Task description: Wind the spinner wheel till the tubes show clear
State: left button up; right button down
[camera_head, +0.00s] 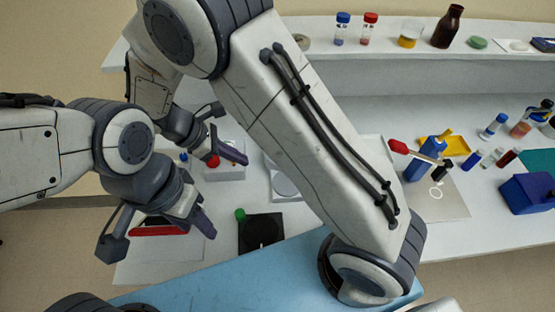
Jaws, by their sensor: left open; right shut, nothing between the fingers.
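A black square base with a dark round wheel (262,231) lies on the low white bench, with a green knob (240,214) at its far left corner. This looks like the spinner. My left gripper (206,225) is open, left of the black base and apart from it. My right gripper (238,155) is shut and empty, beyond the base, over a small white block (226,173). A red cap (213,161) and a blue cap (183,157) show by that block, partly hidden by my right gripper. I cannot tell whether they belong to tubes or how any contents look.
A red item (160,230) lies behind my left gripper. My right arm crosses the middle and hides much of the bench. Capped vials (342,28), a brown bottle (448,26), a blue bottle (430,152) and a blue box (527,193) stand at the back and right.

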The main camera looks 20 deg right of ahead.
jog(key=f, duration=0.1)
jog(key=p, duration=0.2)
send_over(278, 178)
jog(key=a, duration=0.3)
jog(key=f, duration=0.7)
jog(key=shift+w+a+f, duration=0.1)
jog(key=shift+w, duration=0.1)
jog(key=d, duration=0.1)
jog(key=d+p, duration=0.1)
jog(key=d, duration=0.1)
jog(key=shift+s+d+f+p, duration=0.1)
jog(key=shift+s+f+p, duration=0.05)
jog(key=shift+f+p, duration=0.15)
jog(key=shift+d+f, duration=0.1)
jog(key=shift+d, duration=0.2)
jog(key=shift+d+m+g, duration=0.25)
jog(key=shift+m+g, duration=0.45)
jog(key=shift+m, duration=0.2)
